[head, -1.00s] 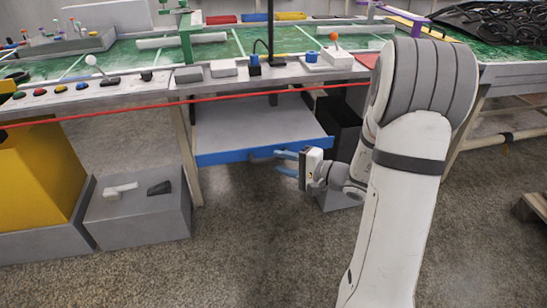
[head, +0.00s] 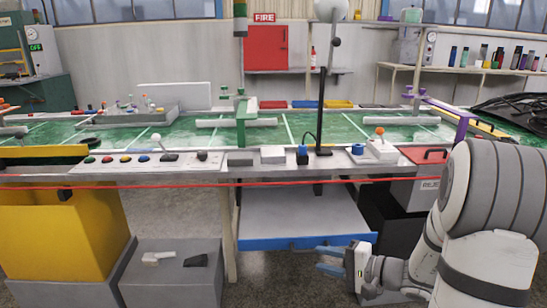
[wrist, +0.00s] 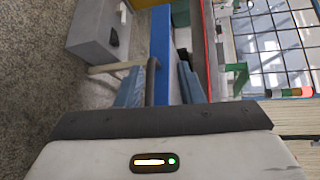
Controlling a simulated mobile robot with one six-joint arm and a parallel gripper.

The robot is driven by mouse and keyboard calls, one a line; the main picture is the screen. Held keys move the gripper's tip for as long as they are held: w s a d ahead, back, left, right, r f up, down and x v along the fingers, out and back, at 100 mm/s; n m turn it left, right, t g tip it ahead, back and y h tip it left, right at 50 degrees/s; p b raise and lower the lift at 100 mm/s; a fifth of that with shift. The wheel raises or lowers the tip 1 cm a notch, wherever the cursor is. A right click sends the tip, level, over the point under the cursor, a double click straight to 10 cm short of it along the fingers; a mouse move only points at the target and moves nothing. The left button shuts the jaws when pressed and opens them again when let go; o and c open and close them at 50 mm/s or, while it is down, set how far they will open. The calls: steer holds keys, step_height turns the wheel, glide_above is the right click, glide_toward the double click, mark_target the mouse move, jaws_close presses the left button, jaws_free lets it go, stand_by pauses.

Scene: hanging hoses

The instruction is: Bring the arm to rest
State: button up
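My gripper (head: 328,259) is open, with its two blue fingers apart and nothing held between them. It points left in the head view, just in front of and below the blue front (head: 270,244) of a pulled-out drawer under the bench. In the wrist view my gripper (wrist: 168,72) shows its fingers on either side of the blue drawer front (wrist: 160,45), which lies beyond them. A small dark handle on the drawer front is partly hidden by the fingers. I cannot tell whether a finger touches it. My arm comes in from the lower right of the head view.
A red hose or cord (head: 215,186) runs along the bench's front edge. A yellow bin (head: 60,235) and a grey box (head: 172,285) stand at left. A black bin (head: 388,225) is right of the drawer.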

steer(key=s+a+r+n+g+h+p, duration=0.25)
steer(key=s+a+r+g+p, duration=0.2)
steer(key=s+r+p, duration=0.35)
steer(key=s+a+r+n+g+h+p, duration=0.2)
steer(key=s+a+r+n+g+p, duration=0.25)
steer(key=r+p, duration=0.5)
steer(key=s+d+r+n+t+h+p, duration=0.1)
steer(key=s+d+r+h+p, duration=0.2)
steer(key=r, duration=0.6)
steer(key=s+d+r+n+t+h+p, duration=0.1)
steer(key=s+d+r+h+p, duration=0.2)
steer(key=r+p, duration=0.5)
steer(key=shift+s+d+r+h, duration=0.15)
steer(key=shift+d+r+h, duration=0.2)
steer(key=shift+d+h, duration=0.65)
steer(key=shift+a, duration=0.15)
